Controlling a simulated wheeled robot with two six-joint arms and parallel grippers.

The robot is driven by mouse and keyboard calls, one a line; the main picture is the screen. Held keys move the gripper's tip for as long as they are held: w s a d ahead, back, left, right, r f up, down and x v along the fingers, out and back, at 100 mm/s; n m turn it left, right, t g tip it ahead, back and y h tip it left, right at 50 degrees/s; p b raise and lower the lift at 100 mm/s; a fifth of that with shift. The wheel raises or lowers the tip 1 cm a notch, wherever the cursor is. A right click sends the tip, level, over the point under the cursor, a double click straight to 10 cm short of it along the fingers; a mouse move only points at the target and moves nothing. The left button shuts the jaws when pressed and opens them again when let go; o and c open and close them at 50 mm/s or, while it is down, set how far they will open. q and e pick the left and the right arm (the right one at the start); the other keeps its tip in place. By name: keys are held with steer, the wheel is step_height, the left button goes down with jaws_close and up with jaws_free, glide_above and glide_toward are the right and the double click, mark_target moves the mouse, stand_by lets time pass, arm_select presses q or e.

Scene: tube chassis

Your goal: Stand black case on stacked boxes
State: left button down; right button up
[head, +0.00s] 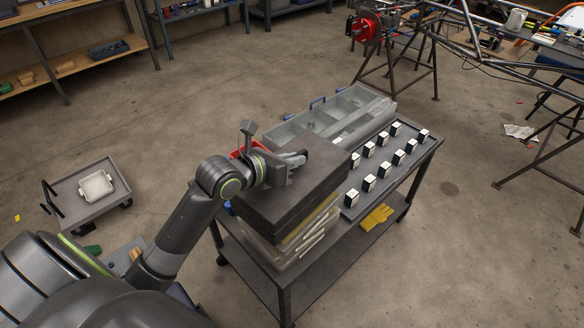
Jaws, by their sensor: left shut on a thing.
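The black case (322,160) is a dark, broad box on top of the stacked boxes (305,244). It looks flat rather than on edge, and I cannot tell whether its underside fully touches the boxes. The stacked boxes are pale, with a yellow layer among them, at the near left end of a dark table. My left gripper (294,162) is shut at the case's left upper side. The arm and gripper hide part of the case and the exact grip. My right gripper is not in view.
The cart-like table (398,180) also bears several small black-and-white blocks (368,183) and a clear divided tray (352,101). Yellow gloves (378,216) lie on its lower shelf. A low trolley (73,208) stands left. A tube chassis (470,44) stands back right. Open floor surrounds the table.

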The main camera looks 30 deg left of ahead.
arm_select(q)
step_height(320, 180, down, 2)
steer(key=shift+f, duration=0.1)
steer(key=shift+f, duration=0.15)
steer(key=c, duration=1.5)
jaws_free()
